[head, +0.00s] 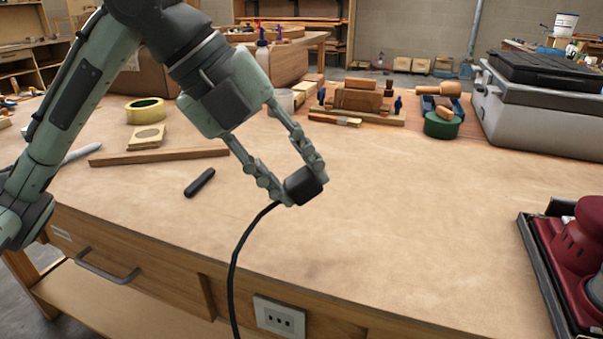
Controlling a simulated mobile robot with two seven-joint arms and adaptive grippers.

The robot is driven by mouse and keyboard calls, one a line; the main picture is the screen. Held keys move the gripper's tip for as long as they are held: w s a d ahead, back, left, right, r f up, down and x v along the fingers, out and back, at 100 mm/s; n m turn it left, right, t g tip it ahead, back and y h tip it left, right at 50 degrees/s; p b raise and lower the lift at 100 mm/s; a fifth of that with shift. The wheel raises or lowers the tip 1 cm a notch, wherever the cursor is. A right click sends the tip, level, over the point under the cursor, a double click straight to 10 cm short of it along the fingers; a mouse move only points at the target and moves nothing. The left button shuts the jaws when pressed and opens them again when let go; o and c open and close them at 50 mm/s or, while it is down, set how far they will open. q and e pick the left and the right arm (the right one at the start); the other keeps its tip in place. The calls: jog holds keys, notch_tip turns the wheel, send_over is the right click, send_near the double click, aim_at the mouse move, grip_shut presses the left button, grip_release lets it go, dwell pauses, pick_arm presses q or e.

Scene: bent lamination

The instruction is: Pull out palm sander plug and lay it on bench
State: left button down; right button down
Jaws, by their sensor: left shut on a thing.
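My left gripper (288,180) is shut on a black plug (305,185) above the bench top, near its front edge. A black cord (235,262) runs from the plug down over the front edge and out of the bottom of the view. A white outlet (280,318) is set in the bench's front face below the gripper, and no plug is in the part that shows. The bench (400,230) has a broad tan top. The red palm sander (582,238) sits in a dark tray at the right edge, partly cut off. My right gripper is not in view.
A small black bar (200,182) and a wooden strip (158,157) lie left of the gripper. A yellow tape roll (145,111), a wooden jig (357,103), a green roll (442,124) and a grey case (535,107) stand farther back.

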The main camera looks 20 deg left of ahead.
aim_at(295, 201)
pick_arm(q)
jog(key=shift+w, duration=0.2)
jog(key=shift+f, duration=0.2)
notch_tip(295, 201, down, 4)
jog(key=shift+s+r, duration=0.15)
jog(key=shift+r, duration=0.1)
jog(key=shift+f, duration=1.2)
jog(key=shift+f, duration=0.25)
jog(key=c, duration=1)
grip_release()
